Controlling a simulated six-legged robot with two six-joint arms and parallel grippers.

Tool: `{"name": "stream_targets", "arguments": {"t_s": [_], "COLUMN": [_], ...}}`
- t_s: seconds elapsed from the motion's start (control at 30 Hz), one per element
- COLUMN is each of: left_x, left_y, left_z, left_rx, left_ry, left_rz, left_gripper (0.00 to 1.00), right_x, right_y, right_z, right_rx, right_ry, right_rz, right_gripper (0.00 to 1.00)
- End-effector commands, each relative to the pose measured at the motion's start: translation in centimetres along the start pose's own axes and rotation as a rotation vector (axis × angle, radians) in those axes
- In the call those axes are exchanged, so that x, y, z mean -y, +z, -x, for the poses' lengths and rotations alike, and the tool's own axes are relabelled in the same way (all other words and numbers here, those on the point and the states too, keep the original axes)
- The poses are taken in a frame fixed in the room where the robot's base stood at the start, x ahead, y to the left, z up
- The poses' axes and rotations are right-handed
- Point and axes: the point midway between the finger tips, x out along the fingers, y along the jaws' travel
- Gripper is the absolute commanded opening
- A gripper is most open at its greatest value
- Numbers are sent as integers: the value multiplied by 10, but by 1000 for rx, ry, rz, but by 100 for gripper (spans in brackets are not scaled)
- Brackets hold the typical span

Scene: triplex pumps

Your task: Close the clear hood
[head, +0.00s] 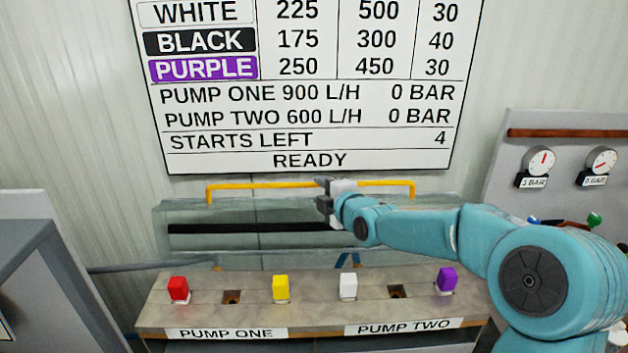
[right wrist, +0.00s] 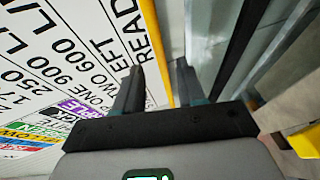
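The clear hood (head: 200,213) stands raised behind the bench, below the sign, with a yellow bar handle (head: 260,186) along its top edge. My right gripper (head: 324,197) is at the middle of this handle, which it partly hides. In the right wrist view, the two dark fingers of the right gripper (right wrist: 156,88) are apart, and the yellow handle (right wrist: 157,45) runs between them with space on the sides. Whether a finger touches the bar cannot be told. My left gripper is not in view.
The bench (head: 315,290) below holds red (head: 178,289), yellow (head: 281,288), white (head: 348,287) and purple (head: 447,279) blocks and two square holes. A sign (head: 310,100) reading READY is behind. A panel with two gauges (head: 540,161) stands right; a grey cabinet (head: 50,285) stands left.

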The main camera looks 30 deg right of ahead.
Motion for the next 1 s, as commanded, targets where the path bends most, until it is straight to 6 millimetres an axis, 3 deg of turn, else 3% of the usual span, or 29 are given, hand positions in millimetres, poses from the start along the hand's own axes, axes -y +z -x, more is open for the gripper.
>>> {"name": "stream_targets", "arguments": {"t_s": [0.1,0.23,0.6,0.67,0.73,1.0], "left_x": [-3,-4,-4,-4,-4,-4], "left_y": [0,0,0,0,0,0], "left_z": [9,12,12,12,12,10], "left_rx": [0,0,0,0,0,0], "left_ry": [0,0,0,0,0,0], "left_rz": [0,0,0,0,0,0], "left_gripper": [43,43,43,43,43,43], "right_x": [-1,-1,0,0,0,0], "right_y": [-1,-1,-1,-1,-1,-1], "right_z": [-23,-38,-46,-46,-46,-46], "right_rx": [-2,-2,-3,-3,-3,-3], "right_ry": [-2,-1,0,0,-1,2], "right_rz": [0,0,0,0,0,1], "right_gripper": [40,40,40,23,1,0]}}
